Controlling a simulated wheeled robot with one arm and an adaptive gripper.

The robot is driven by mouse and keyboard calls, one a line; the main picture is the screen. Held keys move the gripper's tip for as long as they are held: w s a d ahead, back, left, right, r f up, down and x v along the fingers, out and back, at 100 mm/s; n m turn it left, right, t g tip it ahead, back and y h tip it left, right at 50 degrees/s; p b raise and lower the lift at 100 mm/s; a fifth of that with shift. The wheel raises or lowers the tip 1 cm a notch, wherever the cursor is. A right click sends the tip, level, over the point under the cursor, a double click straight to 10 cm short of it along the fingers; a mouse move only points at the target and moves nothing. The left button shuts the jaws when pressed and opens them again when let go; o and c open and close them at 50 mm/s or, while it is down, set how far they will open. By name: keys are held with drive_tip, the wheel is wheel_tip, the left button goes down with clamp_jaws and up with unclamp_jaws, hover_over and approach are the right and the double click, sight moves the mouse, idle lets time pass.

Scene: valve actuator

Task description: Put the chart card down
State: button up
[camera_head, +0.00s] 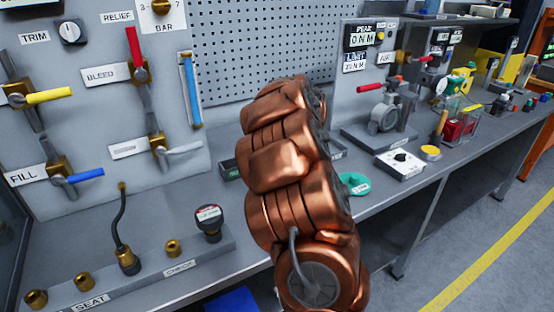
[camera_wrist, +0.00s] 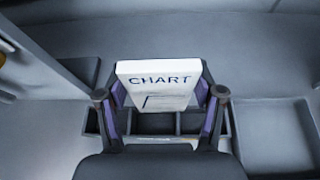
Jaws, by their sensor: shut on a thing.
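The chart card (camera_wrist: 157,76) is a pale plate with "CHART" printed in dark letters, and it shows in the wrist view. My gripper (camera_wrist: 160,98) is shut on it, with one dark and purple finger at each side. A dark tray (camera_wrist: 230,130) with compartments lies behind and below the card in that view. I cannot tell the gap between card and tray. In the head view my copper arm hides the gripper and the card. Parts of a dark tray (camera_head: 230,170) show beside the arm.
The grey bench (camera_head: 385,178) runs along a panel of valves with coloured handles. A block with brass fittings (camera_head: 127,262) and a round gauge (camera_head: 208,222) stand at left. A green ring-shaped thing (camera_head: 355,184) and a white switch box (camera_head: 400,164) lie right of my arm.

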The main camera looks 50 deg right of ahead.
drive_tip(key=s+d+b, duration=0.3)
drive_tip(key=d, duration=0.3)
drive_tip(key=shift+d+f, duration=0.15)
drive_tip(key=shift+f, duration=4.6)
drive_tip(key=shift+f+b, duration=0.15)
drive_tip(key=shift+b, duration=0.2)
drive_tip(key=o, duration=1.1)
drive_tip(key=shift+o, duration=0.2)
drive_tip(key=shift+r+p, duration=0.25)
drive_tip(key=shift+p, duration=0.05)
drive_tip(key=shift+s, duration=0.3)
drive_tip(key=b+v, duration=0.2)
drive_tip(key=v, duration=0.9)
drive_tip(key=shift+s+a+b, duration=0.15)
drive_tip(key=shift+a+b, duration=0.15)
drive_tip(key=shift+b, duration=0.05)
